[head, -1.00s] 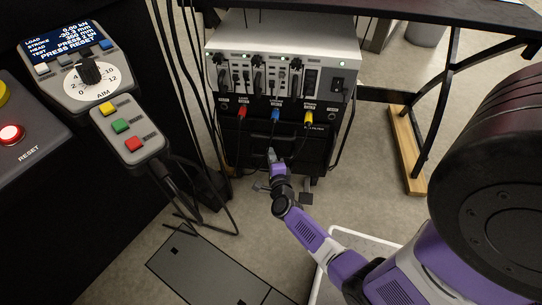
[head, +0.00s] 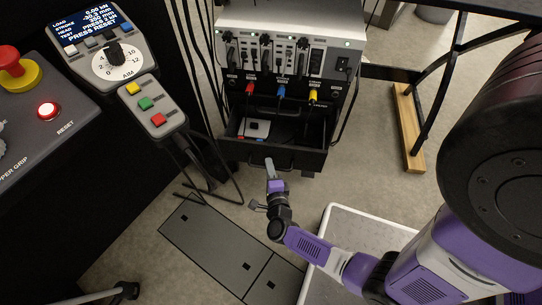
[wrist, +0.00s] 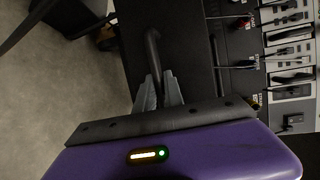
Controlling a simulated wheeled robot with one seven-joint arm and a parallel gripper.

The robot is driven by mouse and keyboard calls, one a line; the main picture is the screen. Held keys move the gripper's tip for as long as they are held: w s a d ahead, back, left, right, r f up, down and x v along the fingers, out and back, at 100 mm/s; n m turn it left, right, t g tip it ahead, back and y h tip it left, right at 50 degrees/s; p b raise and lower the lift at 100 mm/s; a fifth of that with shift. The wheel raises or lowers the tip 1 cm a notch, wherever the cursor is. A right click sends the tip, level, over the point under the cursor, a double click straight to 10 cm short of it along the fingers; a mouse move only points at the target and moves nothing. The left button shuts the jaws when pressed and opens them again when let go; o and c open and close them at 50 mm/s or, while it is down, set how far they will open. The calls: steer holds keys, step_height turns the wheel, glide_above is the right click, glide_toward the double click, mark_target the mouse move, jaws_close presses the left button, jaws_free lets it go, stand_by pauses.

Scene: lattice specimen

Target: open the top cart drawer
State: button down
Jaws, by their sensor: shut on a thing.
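The top cart drawer (head: 286,153) is pulled out from the black cart under the white electronics unit. Its inside shows, with a small pale box (head: 256,129) and other small items in it. My gripper (head: 269,165) is at the middle of the drawer front in the head view. In the wrist view my gripper (wrist: 158,92) has its two grey fingers closed around the dark bar handle (wrist: 152,50). The drawer front (wrist: 180,45) lies just beyond the fingers. The exact contact on the handle is small in the head view.
The white unit (head: 290,45) with red, blue and yellow plugs stands above the drawer. A control panel (head: 112,60) and hanging cables are at the left. A white-rimmed tray (head: 345,225) and a grey floor plate (head: 225,245) lie in front. A table leg with wooden foot (head: 409,130) is at the right.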

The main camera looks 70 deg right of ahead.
steer(key=shift+s+a, duration=0.1)
steer(key=shift+a, duration=0.2)
steer(key=c, duration=1.7)
jaws_free()
steer(key=shift+c, duration=0.2)
steer(key=p+v, duration=0.2)
steer(key=v, duration=0.5)
steer(key=shift+s+a, duration=0.2)
steer(key=shift+a, duration=0.1)
